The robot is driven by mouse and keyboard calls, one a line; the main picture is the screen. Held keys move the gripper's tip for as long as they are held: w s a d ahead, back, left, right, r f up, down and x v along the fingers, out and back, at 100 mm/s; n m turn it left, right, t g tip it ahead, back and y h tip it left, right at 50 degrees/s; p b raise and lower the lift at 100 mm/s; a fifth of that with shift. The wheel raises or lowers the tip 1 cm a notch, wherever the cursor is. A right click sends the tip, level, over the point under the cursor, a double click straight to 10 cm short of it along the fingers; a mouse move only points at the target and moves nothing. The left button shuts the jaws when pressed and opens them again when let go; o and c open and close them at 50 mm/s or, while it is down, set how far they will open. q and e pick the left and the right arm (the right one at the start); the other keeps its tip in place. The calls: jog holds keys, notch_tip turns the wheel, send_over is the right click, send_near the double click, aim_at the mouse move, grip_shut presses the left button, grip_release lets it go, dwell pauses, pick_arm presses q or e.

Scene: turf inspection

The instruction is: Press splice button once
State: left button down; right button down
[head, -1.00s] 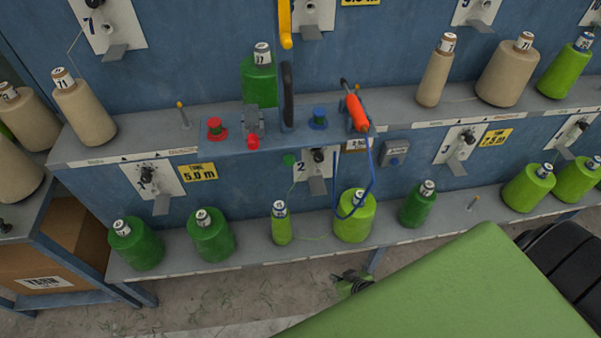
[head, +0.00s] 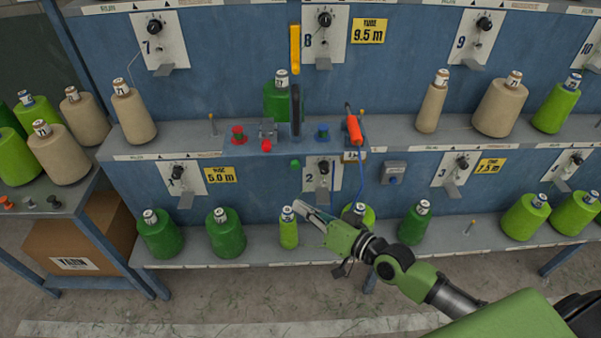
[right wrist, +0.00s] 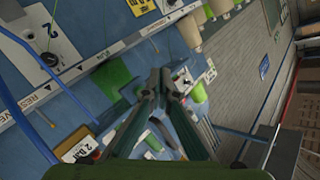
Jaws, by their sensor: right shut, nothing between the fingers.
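No control has a readable splice label. On the middle shelf, a red knob (head: 238,133), a grey device (head: 267,128), a small red button (head: 266,146) and a blue knob (head: 322,132) sit in a group. A green button (head: 295,164) is on the shelf's front below them. A grey box (head: 393,172) with a blue button is on the panel to the right. My right gripper (head: 305,211) is shut and empty, in front of the lower shelf, below these controls. Its closed fingers also show in the right wrist view (right wrist: 160,78). My left gripper is not in view.
An orange-red tool (head: 354,129) hangs at the shelf edge with a blue cord. Green cones, such as this one (head: 225,233), stand on the lower shelf, one partly behind my right gripper. Beige cones (head: 133,113) and green ones line the middle shelf. A carton (head: 80,235) is at left.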

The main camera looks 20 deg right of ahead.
aim_at(295, 165)
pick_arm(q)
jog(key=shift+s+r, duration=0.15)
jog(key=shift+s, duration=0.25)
pick_arm(e)
jog(key=r, duration=0.1)
jog(key=s+a+r, duration=0.1)
jog(key=shift+r, duration=0.3)
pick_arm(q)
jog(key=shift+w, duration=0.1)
pick_arm(e)
jog(key=shift+w, duration=0.2)
